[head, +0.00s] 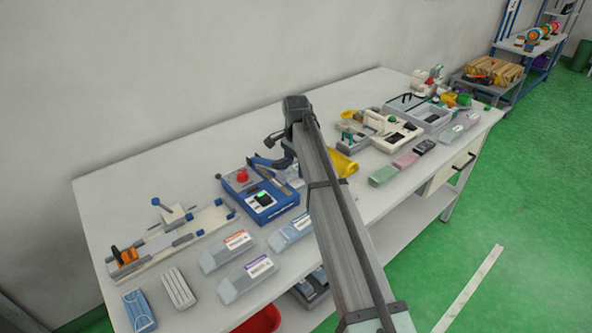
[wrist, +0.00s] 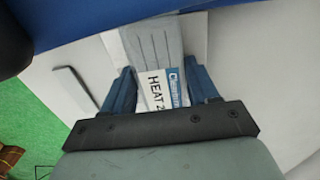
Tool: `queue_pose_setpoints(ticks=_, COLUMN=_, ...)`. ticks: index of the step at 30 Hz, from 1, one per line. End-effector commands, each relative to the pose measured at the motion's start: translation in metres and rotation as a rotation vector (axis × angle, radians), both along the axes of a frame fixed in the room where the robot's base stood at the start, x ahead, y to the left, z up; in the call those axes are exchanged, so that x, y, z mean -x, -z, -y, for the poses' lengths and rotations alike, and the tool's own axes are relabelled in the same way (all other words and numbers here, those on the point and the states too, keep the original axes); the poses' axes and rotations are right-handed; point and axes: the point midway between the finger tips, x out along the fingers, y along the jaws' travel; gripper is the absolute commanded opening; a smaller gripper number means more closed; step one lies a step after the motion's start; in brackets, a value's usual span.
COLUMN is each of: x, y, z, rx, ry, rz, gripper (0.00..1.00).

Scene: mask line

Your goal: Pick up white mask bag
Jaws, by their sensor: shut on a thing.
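The white mask bag (wrist: 153,48), a clear pouch with a pale grey pleated mask and a white label reading "HEAT 2", lies between the two blue fingers of my gripper (wrist: 160,85) in the wrist view. My gripper is shut on it. The label end is close to the palm, and the far end extends beyond the fingers. In the head view my gripper (head: 272,160) is above the table, just behind the blue machine. The bag is mostly hidden there by my arm and gripper.
The blue machine (head: 259,203) with a red button stands beside my gripper. Several labelled bags (head: 229,252) lie in front. A blue mask (head: 139,310) and a pale mask stack (head: 178,288) lie at front left. A yellow item (head: 343,164) is right of my arm.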

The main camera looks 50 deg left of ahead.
Motion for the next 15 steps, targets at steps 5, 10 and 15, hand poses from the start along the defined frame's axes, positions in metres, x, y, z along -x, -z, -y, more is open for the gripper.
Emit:
queue_pose_setpoints(ticks=5, x=0.0, y=0.001, z=0.0, rx=0.001, ry=0.0, rz=0.0, gripper=0.3)
queue_pose_setpoints(ticks=10, x=0.0, y=-0.005, z=0.0, rx=0.0, ry=0.0, rz=0.0, gripper=0.3)
queue_pose_setpoints(ticks=15, x=0.0, y=-0.025, z=-0.001, rx=-0.001, ry=0.0, rz=0.001, gripper=0.3)
